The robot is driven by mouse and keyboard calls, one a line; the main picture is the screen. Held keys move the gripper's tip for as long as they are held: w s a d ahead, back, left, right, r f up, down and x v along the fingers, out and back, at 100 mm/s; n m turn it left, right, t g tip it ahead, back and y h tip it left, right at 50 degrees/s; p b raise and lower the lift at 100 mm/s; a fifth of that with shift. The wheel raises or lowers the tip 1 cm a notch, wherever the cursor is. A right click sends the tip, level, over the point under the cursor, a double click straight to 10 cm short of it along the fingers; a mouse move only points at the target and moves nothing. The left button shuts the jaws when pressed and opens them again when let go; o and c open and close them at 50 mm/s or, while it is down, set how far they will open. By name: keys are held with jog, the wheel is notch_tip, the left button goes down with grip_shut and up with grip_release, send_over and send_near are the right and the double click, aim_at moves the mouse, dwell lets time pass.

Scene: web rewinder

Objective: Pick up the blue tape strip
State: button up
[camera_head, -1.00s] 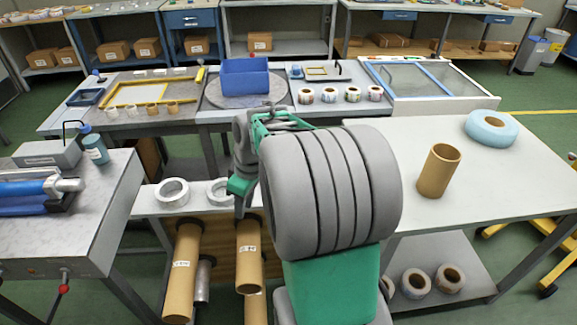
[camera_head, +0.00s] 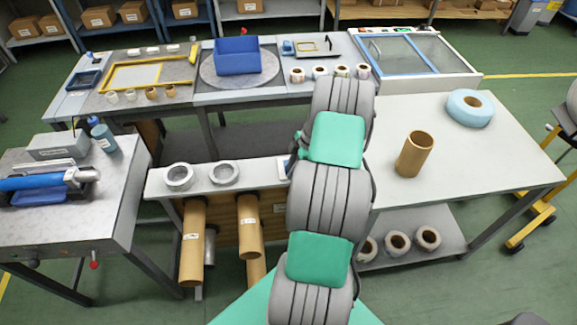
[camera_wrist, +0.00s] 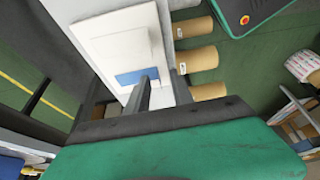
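The blue tape strip (camera_wrist: 137,76) shows in the wrist view as a small blue rectangle on a white plate-like block (camera_wrist: 110,40). My gripper (camera_wrist: 164,80) is in the wrist view with its two grey fingers apart and nothing visible between them. The left finger overlaps the strip's right end in the picture; I cannot tell whether they touch. In the head view my arm hides the gripper. A small white and blue edge (camera_head: 284,167) shows just left of my arm, on the middle table; most of it is hidden.
Two grey-white rolls (camera_head: 179,177) lie on the middle table's left part. A brown cardboard tube (camera_head: 414,155) stands upright on the right table, with a light-blue roll (camera_head: 470,108) behind it. Cardboard cores (camera_head: 194,245) stick out below the middle table. The right table's front is clear.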

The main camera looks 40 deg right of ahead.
grip_shut()
dwell(0.6)
